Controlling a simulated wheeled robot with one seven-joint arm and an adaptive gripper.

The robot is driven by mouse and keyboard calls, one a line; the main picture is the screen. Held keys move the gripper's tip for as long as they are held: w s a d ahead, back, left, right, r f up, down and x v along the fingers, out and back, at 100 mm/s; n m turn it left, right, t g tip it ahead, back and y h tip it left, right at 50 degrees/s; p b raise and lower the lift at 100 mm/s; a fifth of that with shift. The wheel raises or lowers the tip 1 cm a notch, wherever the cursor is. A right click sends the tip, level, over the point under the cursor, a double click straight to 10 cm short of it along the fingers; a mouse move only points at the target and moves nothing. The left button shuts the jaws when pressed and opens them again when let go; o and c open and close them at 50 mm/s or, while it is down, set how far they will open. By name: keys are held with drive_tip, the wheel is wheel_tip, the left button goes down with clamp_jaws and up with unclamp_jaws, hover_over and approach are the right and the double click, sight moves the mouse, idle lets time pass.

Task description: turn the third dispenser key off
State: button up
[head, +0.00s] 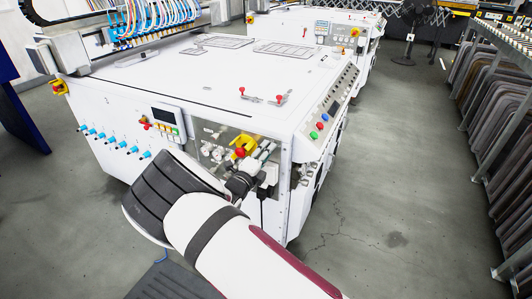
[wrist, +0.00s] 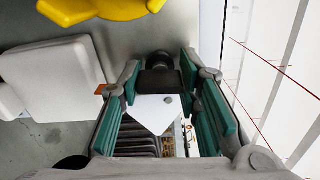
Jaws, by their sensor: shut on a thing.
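My gripper (head: 243,182) is at the front panel of the white machine (head: 200,85), close to its corner. In the wrist view, the green-padded fingers (wrist: 160,78) stand on both sides of a dark knob-like piece (wrist: 158,62) and are closed on it. I cannot tell whether this piece is the third dispenser key, nor how far it is turned. A yellow part (head: 243,143) with a red knob (head: 240,153) sits just above the gripper in the head view. My wrist hides part of the panel.
Blue-tipped fittings (head: 118,146) line the panel at left, beside a small control box (head: 168,122). Red and green buttons (head: 318,130) are on the machine's right edge. Racks of dark panels (head: 495,125) stand far right. The floor (head: 385,200) between is clear.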

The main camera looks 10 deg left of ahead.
drive_tip(key=shift+n, duration=0.6)
drive_tip(key=shift+a, duration=0.1)
drive_tip(key=o, duration=1.2)
drive_tip(key=shift+c, duration=0.2)
drive_tip(key=v, duration=1.2)
